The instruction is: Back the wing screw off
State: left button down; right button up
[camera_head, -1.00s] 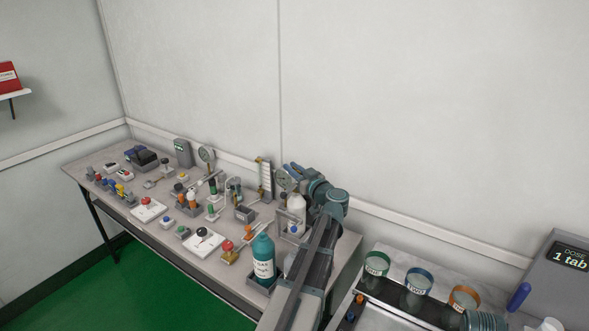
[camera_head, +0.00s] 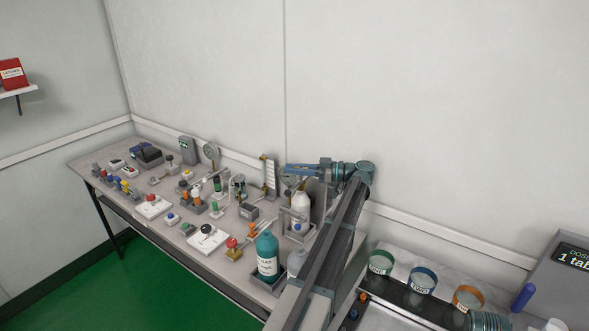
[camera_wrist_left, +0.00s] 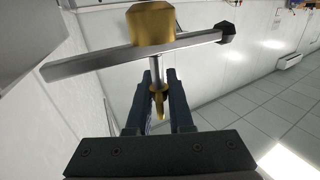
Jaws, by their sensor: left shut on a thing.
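In the left wrist view, a small brass wing screw (camera_wrist_left: 158,91) sits at the end of a thin steel shaft. The shaft runs to a brass block (camera_wrist_left: 151,23) on a long steel bar. My left gripper (camera_wrist_left: 159,88) has its two dark fingers on either side of the wing screw and is shut on it. In the head view my left gripper (camera_head: 291,170) lies level beside the brass post with a scale (camera_head: 270,178) at the back of the bench. The wing screw is too small to make out there.
A white bottle in a grey holder (camera_head: 300,208) stands just below my left gripper. A teal gas bottle (camera_head: 267,254) stands near the bench's front edge. Several small testers crowd the bench (camera_head: 185,257) to the left. The wall is close behind.

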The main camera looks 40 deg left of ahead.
pick_arm(q)
jog(key=shift+s+n+g+h, duration=0.1)
jog(key=shift+n+g+h, duration=0.65)
jog(key=shift+g, duration=0.25)
jog(key=shift+s+d, duration=0.1)
jog(key=c, duration=1)
grip_release()
jog(key=shift+f, duration=0.1)
